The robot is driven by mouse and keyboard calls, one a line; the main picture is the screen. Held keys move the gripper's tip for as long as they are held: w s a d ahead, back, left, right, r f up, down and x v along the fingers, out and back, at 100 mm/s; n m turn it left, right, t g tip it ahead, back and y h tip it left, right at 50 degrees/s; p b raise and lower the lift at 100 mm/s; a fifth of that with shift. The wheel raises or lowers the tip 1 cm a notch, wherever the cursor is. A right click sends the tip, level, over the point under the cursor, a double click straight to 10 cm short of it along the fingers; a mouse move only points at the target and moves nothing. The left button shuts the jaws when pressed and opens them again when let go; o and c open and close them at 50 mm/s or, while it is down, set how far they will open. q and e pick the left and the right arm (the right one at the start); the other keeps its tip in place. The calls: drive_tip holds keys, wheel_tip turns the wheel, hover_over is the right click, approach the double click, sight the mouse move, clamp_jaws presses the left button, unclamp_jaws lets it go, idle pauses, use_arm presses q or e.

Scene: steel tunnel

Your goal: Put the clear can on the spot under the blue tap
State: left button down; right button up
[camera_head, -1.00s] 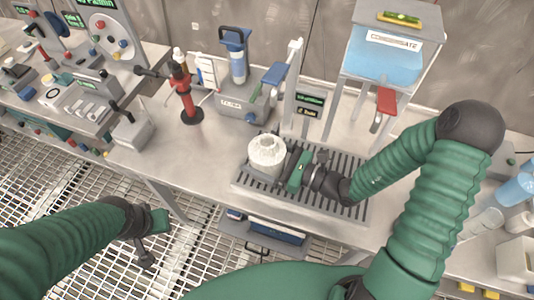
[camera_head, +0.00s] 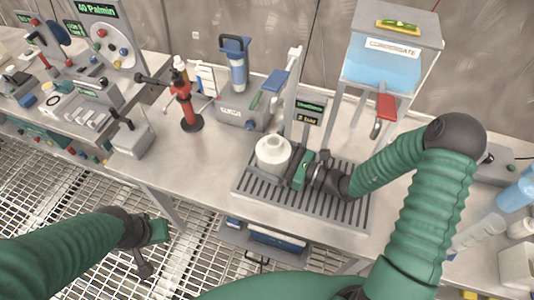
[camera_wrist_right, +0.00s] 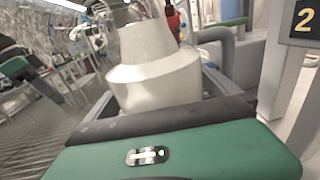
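The clear can (camera_head: 273,157), pale and whitish with a narrower neck, is over the left part of the slotted grate. My right gripper (camera_head: 290,168) reaches it from the right and appears shut on it; the fingertips are hidden. In the right wrist view the can (camera_wrist_right: 155,72) fills the middle, its base hidden behind the gripper's dark edge. I cannot tell if its base touches the grate. The blue tap (camera_head: 275,74) is above and behind the can, by an upright post. My left gripper (camera_head: 150,248) hangs at lower left, away from the bench; its fingers are unclear.
The slotted grate (camera_head: 335,208) extends right beneath my right arm. A red tap (camera_head: 386,106) hangs under a blue-filled tank (camera_head: 382,66). A small two-line sign (camera_head: 309,110) stands behind the can. A red stand (camera_head: 187,105) is left. Clear vessels (camera_head: 478,232) are at right.

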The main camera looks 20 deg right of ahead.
sight(288, 164)
drive_tip(key=shift+a+r, duration=0.1)
drive_tip(key=shift+r, duration=0.05)
drive_tip(key=v, duration=1.2)
drive_tip(key=shift+p, duration=0.3)
